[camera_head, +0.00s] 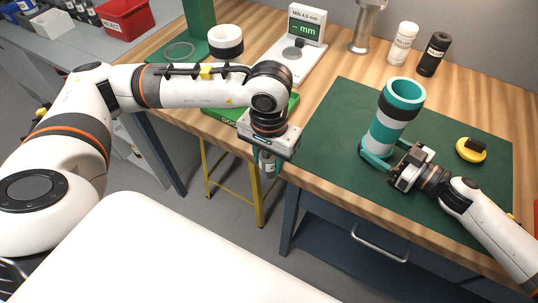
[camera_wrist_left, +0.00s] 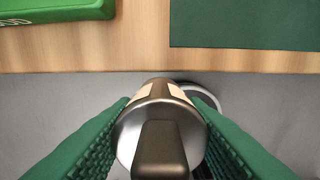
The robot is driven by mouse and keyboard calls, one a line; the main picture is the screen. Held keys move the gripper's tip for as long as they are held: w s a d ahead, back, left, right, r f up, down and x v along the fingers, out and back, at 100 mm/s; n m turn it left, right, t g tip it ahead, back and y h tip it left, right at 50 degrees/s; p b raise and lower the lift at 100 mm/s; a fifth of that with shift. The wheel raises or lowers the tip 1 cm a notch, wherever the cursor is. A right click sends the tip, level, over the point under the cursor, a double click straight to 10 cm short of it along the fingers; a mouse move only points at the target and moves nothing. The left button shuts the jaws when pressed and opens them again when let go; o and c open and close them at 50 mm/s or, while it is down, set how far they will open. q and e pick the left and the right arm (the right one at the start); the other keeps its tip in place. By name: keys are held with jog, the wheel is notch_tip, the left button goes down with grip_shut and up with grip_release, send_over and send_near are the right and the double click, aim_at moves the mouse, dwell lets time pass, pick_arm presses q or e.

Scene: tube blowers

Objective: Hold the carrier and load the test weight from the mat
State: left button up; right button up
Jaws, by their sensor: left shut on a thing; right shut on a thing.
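The carrier (camera_head: 384,135), an open-topped teal and white tube with a black band, stands upright on the dark green mat (camera_head: 335,125). My right gripper (camera_head: 382,152) is shut on its lower part, with a finger on either side. My left gripper (camera_head: 268,162) hangs in front of the table's front edge, left of the carrier. It is shut on a grey metal weight (camera_head: 269,167) with a pale label. In the left wrist view the weight (camera_wrist_left: 133,132) sits between the green finger pads, its dark knob towards the camera. The carrier's base is partly hidden by the right gripper.
White (camera_head: 403,44) and black (camera_head: 434,54) bottles stand behind the mat. A gauge with a display (camera_head: 306,32) and a green tray (camera_head: 230,113) are to the left. The mat between left gripper and carrier is clear.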

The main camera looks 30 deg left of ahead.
dwell(0.5)
pick_arm(q)
jog(key=w+d+r+n, duration=0.4)
jog(key=w+r, duration=0.4)
jog(key=w+d+r+n, duration=0.3)
jog(key=w+r, duration=0.5)
jog(key=w, duration=0.1)
jog(key=w+d+r+m, duration=0.1)
jog(key=d+r+m, duration=0.5)
jog(key=d, duration=0.6)
jog(key=shift+r+m, duration=0.4)
jog(key=shift+m, duration=0.1)
jog(key=shift+f, duration=0.15)
jog(key=shift+f, duration=1.45)
jog(key=shift+f, duration=0.15)
